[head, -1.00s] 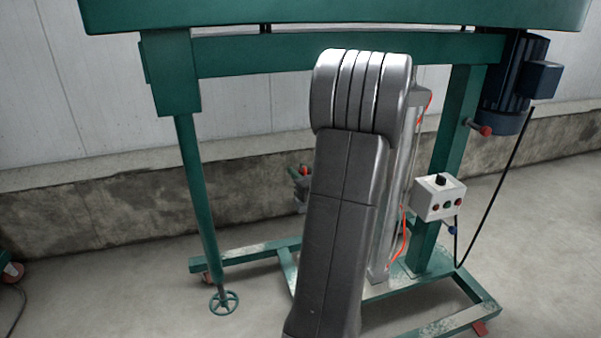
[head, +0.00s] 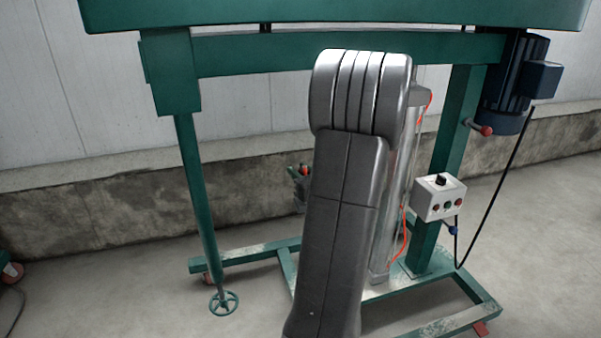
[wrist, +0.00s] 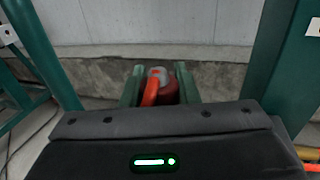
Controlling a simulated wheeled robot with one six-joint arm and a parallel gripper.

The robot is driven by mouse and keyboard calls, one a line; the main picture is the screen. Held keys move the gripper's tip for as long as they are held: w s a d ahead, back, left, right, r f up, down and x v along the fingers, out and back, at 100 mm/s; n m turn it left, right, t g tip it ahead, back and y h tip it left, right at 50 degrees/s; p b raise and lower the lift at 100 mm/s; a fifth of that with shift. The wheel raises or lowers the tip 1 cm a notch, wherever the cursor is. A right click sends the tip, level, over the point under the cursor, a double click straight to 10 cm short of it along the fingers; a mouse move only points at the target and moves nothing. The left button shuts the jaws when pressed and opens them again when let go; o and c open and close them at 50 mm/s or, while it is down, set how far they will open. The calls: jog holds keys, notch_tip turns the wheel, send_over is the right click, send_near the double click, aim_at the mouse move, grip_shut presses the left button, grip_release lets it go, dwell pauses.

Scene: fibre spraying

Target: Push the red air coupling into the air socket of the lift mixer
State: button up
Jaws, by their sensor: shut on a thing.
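The red air coupling (wrist: 168,93) sits between the two green fingers of my gripper (wrist: 159,86) in the wrist view, and the gripper is shut on it. An orange hose-like piece (wrist: 151,92) and a grey rounded part with an orange mark (wrist: 157,73) show at the coupling. In the head view, my gripper (head: 299,178) shows left of my arm, partly hidden, with a bit of red at its tip. The lift mixer (head: 447,130) is a green frame. I cannot make out its air socket in either view; my arm covers part of the mixer.
A grey control box (head: 438,198) with buttons is on the mixer's right post. Orange tubing (head: 404,240) runs beside a silver column.

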jog(key=shift+f+b, duration=1.55)
jog(key=shift+f, duration=0.15)
jog(key=o, duration=1.1)
jog(key=p+v, duration=0.1)
jog(key=v, duration=1.3)
jog(key=shift+a+p, duration=0.1)
jog(key=shift+p, duration=0.25)
jog(key=shift+w, duration=0.1)
jog(key=b+x, duration=0.1)
jog(key=x, duration=1.2)
jog(key=shift+w+a+b, duration=0.15)
jog(key=shift+w+b, duration=0.05)
jog(key=shift+b, duration=0.1)
jog(key=shift+w+r, duration=0.1)
jog(key=shift+r, duration=0.1)
